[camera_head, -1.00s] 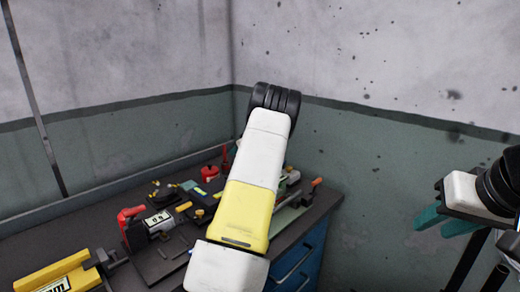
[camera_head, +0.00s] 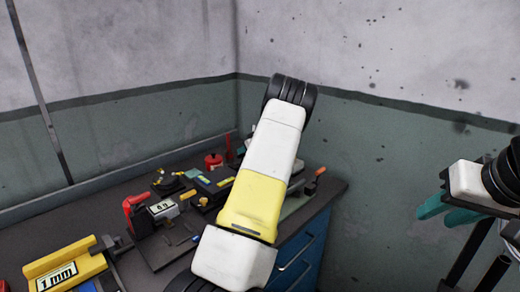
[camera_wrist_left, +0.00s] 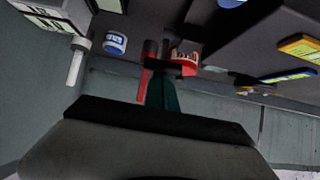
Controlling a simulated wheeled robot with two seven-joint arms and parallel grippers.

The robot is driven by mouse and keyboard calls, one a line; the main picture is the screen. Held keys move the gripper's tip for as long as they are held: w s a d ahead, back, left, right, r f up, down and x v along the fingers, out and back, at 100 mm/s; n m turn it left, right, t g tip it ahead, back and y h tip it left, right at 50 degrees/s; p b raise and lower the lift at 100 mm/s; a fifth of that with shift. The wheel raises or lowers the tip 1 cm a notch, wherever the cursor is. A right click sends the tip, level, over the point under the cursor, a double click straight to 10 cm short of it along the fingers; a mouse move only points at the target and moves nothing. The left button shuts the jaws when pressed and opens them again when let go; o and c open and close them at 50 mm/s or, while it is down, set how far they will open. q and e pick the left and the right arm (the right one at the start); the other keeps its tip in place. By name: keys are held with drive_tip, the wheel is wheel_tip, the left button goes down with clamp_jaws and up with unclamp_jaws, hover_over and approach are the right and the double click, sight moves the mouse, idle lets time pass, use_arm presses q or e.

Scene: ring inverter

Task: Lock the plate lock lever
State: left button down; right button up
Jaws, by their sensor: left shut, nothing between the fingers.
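On the bench, a device with a red handle (camera_head: 134,203) and a small display (camera_head: 160,207) stands on a dark base plate (camera_head: 166,255). A lever with an orange-red tip (camera_head: 320,171) stands near the bench's right end. I cannot tell for sure which part is the plate lock lever. My left arm covers part of the bench and hides its gripper in the head view. In the left wrist view my left gripper (camera_wrist_left: 163,92) shows teal fingers, shut and empty, in front of a red round part (camera_wrist_left: 184,62) and a red rod (camera_wrist_left: 146,84). My right gripper (camera_head: 433,214) is open and empty, right of the bench.
A yellow block marked 1 mm (camera_head: 65,268) is at the bench's lower left. Red, yellow and dark parts crowd the back near the wall. Blue drawers (camera_head: 300,255) are below the bench's right end. The bench's left side (camera_head: 50,225) is mostly clear.

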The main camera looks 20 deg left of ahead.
use_arm(q)
drive_tip(key=shift+s+d+f, duration=0.25)
drive_tip(key=shift+d, duration=0.3)
drive_tip(key=shift+w+a+r, duration=0.1)
drive_tip(key=shift+w+a, duration=0.25)
drive_tip(key=shift+a, duration=0.35)
drive_tip(key=shift+a+r, duration=0.15)
drive_tip(key=shift+r, duration=0.05)
drive_tip(key=v, duration=0.9)
drive_tip(key=shift+r, duration=0.3)
use_arm(e)
drive_tip(key=shift+w+a, duration=0.1)
drive_tip(key=shift+w, duration=0.35)
